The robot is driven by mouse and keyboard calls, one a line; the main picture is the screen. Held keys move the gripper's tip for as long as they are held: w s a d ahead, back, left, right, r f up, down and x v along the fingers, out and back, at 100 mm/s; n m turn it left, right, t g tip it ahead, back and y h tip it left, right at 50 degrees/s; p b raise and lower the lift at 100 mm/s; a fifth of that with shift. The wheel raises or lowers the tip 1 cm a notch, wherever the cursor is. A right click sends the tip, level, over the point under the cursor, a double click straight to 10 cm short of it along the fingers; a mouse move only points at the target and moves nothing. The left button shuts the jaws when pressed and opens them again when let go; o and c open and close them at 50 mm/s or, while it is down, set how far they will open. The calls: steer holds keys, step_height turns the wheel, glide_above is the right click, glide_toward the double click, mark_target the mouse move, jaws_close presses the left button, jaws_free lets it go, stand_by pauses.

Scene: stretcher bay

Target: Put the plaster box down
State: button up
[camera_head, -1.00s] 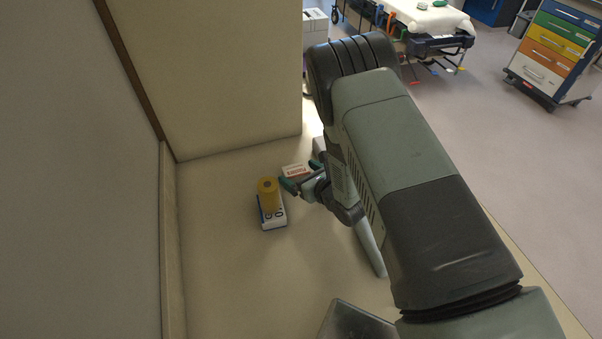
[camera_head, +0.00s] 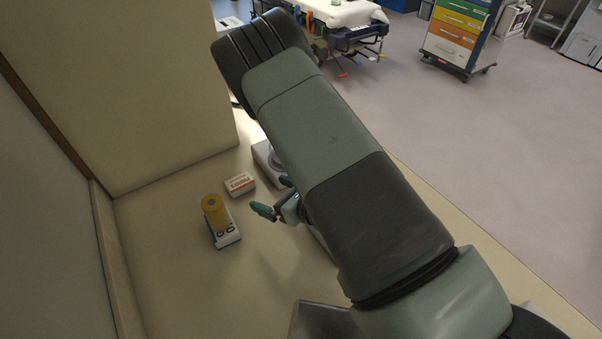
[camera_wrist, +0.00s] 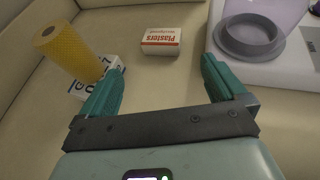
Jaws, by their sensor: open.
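The plaster box (camera_head: 240,184), white with red lettering, rests on the counter near the back panel. In the wrist view the plaster box (camera_wrist: 161,42) lies beyond my fingertips, apart from them, with "Plasters" readable on its side. My gripper (camera_head: 274,196) is open with nothing between its fingers. In the wrist view its two teal fingers (camera_wrist: 160,80) are spread wide over bare counter. In the head view my arm hides part of the gripper.
A yellow roll (camera_head: 214,210) stands by a blue-and-white box (camera_head: 228,238), left of my gripper. A grey-white device with a round ring (camera_wrist: 248,38) is right of the plaster box. The counter (camera_head: 170,270) is clear in front; a wall borders its left.

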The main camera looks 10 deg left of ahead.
steer(key=w+d+r+m+t+h, duration=0.3)
steer(key=w+d+r+m+h, duration=0.1)
steer(key=w+r+m, duration=0.6)
steer(key=d+r+m+h, duration=0.5)
steer(key=d+r+m, duration=0.6)
steer(key=r+m, duration=0.4)
steer(key=s+d+r+m+h, duration=0.2)
steer(key=s+d+r+m, duration=0.6)
steer(key=m, duration=0.2)
steer(key=s+d+r+m+g, duration=0.1)
steer(key=s+r+m+g, duration=0.1)
steer(key=s+m, duration=0.4)
steer(key=s+d+r+m+g+h, duration=0.1)
steer(key=s+d+r+m, duration=0.1)
steer(key=s+m, duration=0.5)
steer(key=s+r, duration=0.1)
steer(key=s, duration=0.4)
steer(key=shift+s+d+r+g, duration=0.25)
steer(key=shift+s+g, duration=0.1)
steer(key=shift+g, duration=0.05)
